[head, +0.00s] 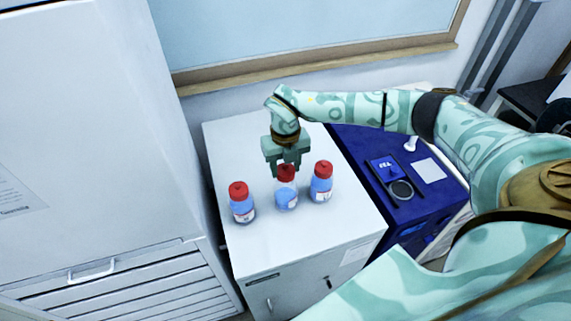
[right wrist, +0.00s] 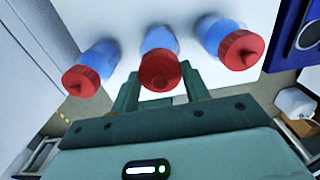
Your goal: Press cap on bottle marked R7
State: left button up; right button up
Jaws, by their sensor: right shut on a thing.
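Three bottles of blue liquid with red caps stand in a row on the white cabinet top: a left one (head: 242,208), a middle one (head: 286,199) and a right one (head: 321,188). Their labels are too small to read, so I cannot tell which is R7. My right gripper (head: 286,166) points down over the middle bottle, shut on its red cap (head: 286,174). In the right wrist view this cap (right wrist: 160,72) is at the fingertips, over the middle bottle (right wrist: 160,38). I cannot tell whether the cap is fully seated. My left gripper is not in view.
The white cabinet (head: 300,246) has free room in front of the bottles. A tall white unit (head: 90,120) stands close on the left. A dark blue cabinet (head: 425,205) with small items on top stands on the right. A window ledge (head: 330,65) runs behind.

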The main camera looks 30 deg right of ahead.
dwell(0.6)
dwell(0.3)
jog(key=o, duration=1.5)
notch_tip(320, 180, up, 7)
jog(key=p, duration=0.6)
jog(key=shift+p, duration=0.4)
grip_shut()
